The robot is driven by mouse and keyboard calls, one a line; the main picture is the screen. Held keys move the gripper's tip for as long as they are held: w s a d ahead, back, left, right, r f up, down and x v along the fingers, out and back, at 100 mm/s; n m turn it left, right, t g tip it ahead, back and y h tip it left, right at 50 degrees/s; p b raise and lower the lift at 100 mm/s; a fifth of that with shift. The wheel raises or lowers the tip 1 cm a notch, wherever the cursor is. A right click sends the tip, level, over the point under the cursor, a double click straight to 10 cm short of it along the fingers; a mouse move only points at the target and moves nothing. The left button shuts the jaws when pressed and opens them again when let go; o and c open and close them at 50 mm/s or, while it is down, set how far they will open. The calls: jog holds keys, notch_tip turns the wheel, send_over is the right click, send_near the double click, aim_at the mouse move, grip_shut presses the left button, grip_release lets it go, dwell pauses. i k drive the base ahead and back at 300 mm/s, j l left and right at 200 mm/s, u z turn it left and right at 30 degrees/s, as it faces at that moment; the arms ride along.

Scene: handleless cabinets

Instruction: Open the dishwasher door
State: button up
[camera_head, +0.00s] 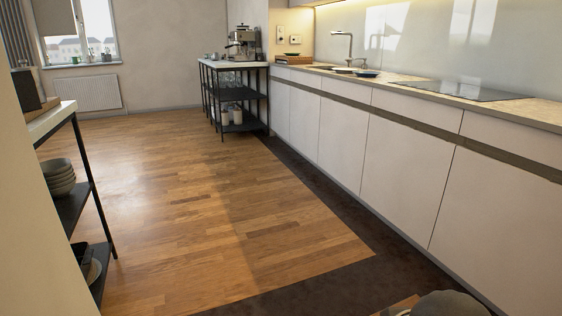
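A row of white handleless cabinet fronts (405,172) runs along the right side under a light countertop (535,112). All the fronts look shut and flush. A dark recessed strip (440,133) runs lengthwise between the lower fronts and the narrow upper panels. No front is marked as the dishwasher door, so I cannot tell which one it is. My gripper is not in view. A dark rounded shape (447,304) at the bottom edge is probably part of my arm.
Wooden floor (190,215) is open in the middle, with a dark floor strip (330,200) along the cabinets. A black-framed shelf (235,95) with a coffee machine (243,42) stands at the back. Another shelf (75,200) with bowls (59,178) is at left.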

aim_at(345, 116)
jog(key=i+z, duration=0.1)
jog(key=i, duration=0.5)
jog(key=i+j+z, duration=0.1)
jog(key=i, duration=0.55)
jog(key=i+j+z, duration=0.1)
jog(key=i, duration=1.35)
jog(key=i+j+z, duration=0.1)
jog(key=i, duration=0.75)
jog(key=i+j, duration=0.2)
jog(key=i, duration=0.65)
jog(key=l+z, duration=0.05)
